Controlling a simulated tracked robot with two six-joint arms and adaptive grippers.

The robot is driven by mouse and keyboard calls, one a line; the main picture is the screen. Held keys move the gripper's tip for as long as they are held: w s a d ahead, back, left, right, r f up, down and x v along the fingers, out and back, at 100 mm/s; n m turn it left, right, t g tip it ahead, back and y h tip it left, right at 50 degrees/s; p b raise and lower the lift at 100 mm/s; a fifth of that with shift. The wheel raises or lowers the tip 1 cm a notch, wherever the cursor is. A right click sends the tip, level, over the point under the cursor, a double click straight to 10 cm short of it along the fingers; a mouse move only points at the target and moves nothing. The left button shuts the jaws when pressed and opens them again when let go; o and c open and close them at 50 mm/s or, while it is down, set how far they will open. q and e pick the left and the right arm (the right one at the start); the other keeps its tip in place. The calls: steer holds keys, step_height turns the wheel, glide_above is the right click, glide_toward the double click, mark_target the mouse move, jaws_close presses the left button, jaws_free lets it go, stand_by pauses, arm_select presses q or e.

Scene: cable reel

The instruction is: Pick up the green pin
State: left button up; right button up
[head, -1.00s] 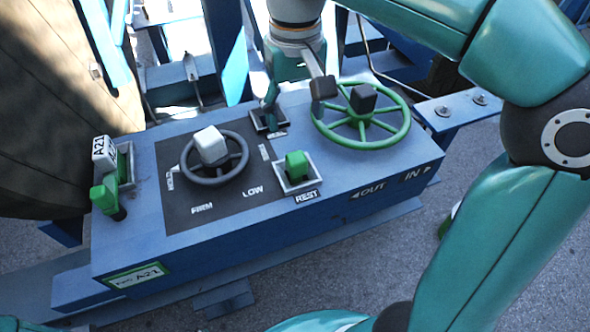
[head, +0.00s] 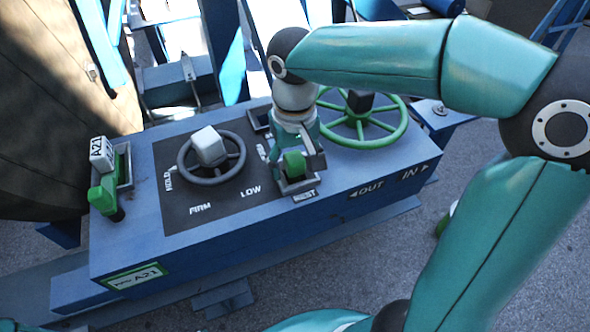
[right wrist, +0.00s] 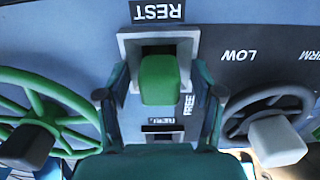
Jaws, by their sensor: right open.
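The green pin (head: 294,164) stands in the square grey socket marked REST on the blue control box. My right gripper (head: 297,160) is over it, open, with a finger on either side. In the right wrist view the green pin (right wrist: 160,78) sits between the two spread fingers (right wrist: 161,96), with gaps showing on both sides. The pin's lower part is hidden inside the socket (right wrist: 128,45). My left gripper is not in view.
A grey handwheel with a white knob (head: 208,146) is left of the pin. A green handwheel (head: 400,128) is behind right. Another socket (head: 258,117) is behind my gripper.

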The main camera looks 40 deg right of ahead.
jaws_close()
stand_by(0.3)
stand_by(0.3)
step_height(320, 180, up, 20)
steer(key=p, duration=0.1)
steer(key=shift+p, duration=0.4)
stand_by(0.3)
